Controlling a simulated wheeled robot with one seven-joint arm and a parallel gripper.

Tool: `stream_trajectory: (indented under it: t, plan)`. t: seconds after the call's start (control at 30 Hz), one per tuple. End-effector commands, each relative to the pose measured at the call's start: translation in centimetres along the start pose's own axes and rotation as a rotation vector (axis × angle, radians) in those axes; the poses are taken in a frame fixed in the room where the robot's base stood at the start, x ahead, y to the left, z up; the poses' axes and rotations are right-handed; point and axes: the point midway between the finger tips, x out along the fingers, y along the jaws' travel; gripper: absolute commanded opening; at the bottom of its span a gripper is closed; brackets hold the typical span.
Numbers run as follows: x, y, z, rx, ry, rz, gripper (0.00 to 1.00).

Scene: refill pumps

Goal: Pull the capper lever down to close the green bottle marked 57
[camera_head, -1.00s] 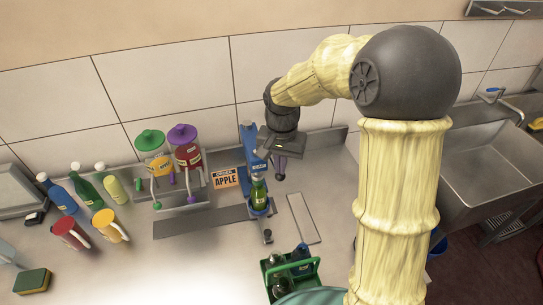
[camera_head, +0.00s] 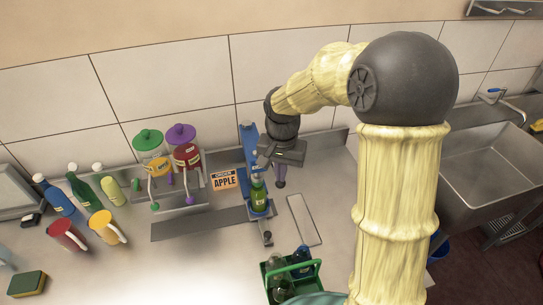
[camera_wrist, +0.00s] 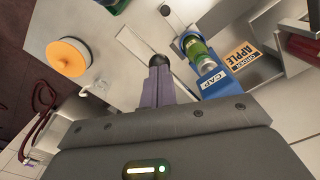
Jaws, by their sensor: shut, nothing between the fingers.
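The blue capper (camera_head: 249,143) stands on the counter by the back wall, and its CAP label shows in the wrist view (camera_wrist: 211,81). The green bottle (camera_head: 258,195) stands upright in the capper, under its head; it also shows in the wrist view (camera_wrist: 196,48). Its number is too small to read. My gripper (camera_head: 280,183) is shut and empty, pointing down just right of the capper. In the wrist view a dark round knob (camera_wrist: 157,60) shows at my fingertips; I cannot tell whether they touch it. The lever's arm is not clearly visible.
An orange APPLE order sign (camera_head: 224,179) and pump dispensers (camera_head: 186,155) stand left of the capper. Several bottles and two cups are farther left. A green caddy with bottles (camera_head: 313,268) is in front. The sink (camera_head: 490,165) lies right.

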Motion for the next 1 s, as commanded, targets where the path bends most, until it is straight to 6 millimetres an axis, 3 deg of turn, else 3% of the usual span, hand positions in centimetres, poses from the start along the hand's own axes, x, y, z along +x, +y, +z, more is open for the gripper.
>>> stream_trajectory:
  t: [1.0]
  plan:
    - [1.9, 0.0, 0.0, 0.001, -0.001, 0.0, 0.0]
